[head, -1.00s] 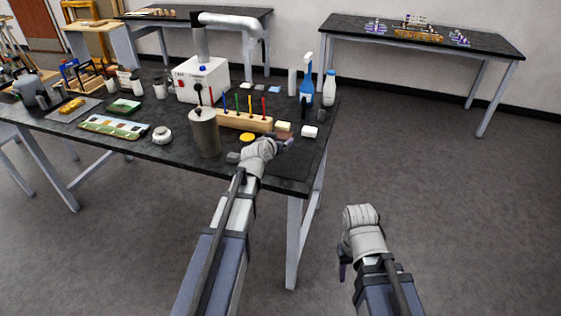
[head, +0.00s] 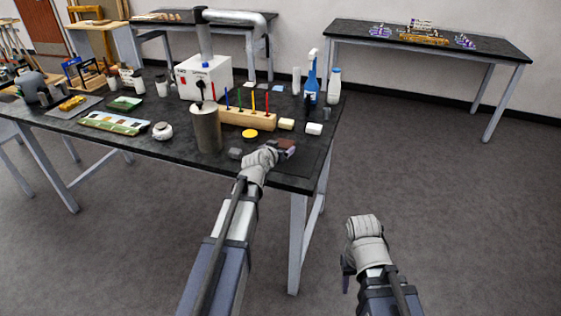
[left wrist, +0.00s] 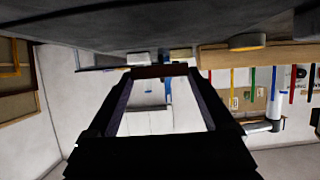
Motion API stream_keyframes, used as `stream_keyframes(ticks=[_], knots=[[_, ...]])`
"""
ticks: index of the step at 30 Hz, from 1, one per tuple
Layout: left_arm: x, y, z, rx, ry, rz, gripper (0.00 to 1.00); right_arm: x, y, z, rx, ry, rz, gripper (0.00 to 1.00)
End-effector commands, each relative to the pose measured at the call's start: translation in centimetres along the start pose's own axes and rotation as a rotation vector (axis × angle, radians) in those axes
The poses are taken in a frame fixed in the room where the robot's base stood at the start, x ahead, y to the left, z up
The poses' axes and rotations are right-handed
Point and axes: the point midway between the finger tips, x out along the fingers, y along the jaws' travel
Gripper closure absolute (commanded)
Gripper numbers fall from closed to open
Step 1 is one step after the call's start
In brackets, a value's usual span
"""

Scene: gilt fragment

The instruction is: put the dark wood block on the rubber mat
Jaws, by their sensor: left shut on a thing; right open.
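The dark wood block (head: 287,145) is reddish brown and sits between the fingertips of my left gripper (head: 284,150) in the head view. In the left wrist view the block (left wrist: 160,71) spans the gap between the two finger ends. My left gripper is shut on it, over the near right part of the black table. I cannot tell the height of the block above the surface. The rubber mat (head: 311,160) shows as a dark flat patch by the table's near right corner, beside and partly behind my gripper. My right gripper (head: 346,281) is open and empty, off the table.
A pale yellow block (head: 286,124) and a white block (head: 314,128) lie behind my left gripper. A grey block (head: 235,153), a yellow disc (head: 250,133) and a metal cylinder (head: 206,128) stand left of it. A wooden rack (head: 247,118) holds coloured sticks.

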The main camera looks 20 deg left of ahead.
Motion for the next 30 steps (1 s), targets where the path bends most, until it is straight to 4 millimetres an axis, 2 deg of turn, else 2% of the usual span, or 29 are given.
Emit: stream_keyframes(ticks=[11, 24, 25, 28, 30], knots=[[1.4, 0.0, 3.5, 0.0, 0.0, 0.0, 0.68, 3.7, -0.3, -0.2, 0.0, 0.0, 0.0, 0.5], [1.6, 0.0, 3.8, 0.0, 0.0, 0.0, 0.68, 4.0, -0.4, -0.2, 0.0, 0.0, 0.0, 0.5], [1.5, 0.0, 3.7, 0.0, 0.0, 0.0, 0.13, 4.0, -0.4, -0.2, 0.0, 0.0, 0.0, 0.5], [1.5, 0.0, 3.6, 0.0, 0.0, 0.0, 0.01, 3.9, -0.4, -0.2, 0.0, 0.0, 0.0, 0.5], [1.5, 0.0, 3.6, 0.0, 0.0, 0.0, 0.0, 3.9, -0.4, -0.2, 0.0, 0.0, 0.0, 0.5]])
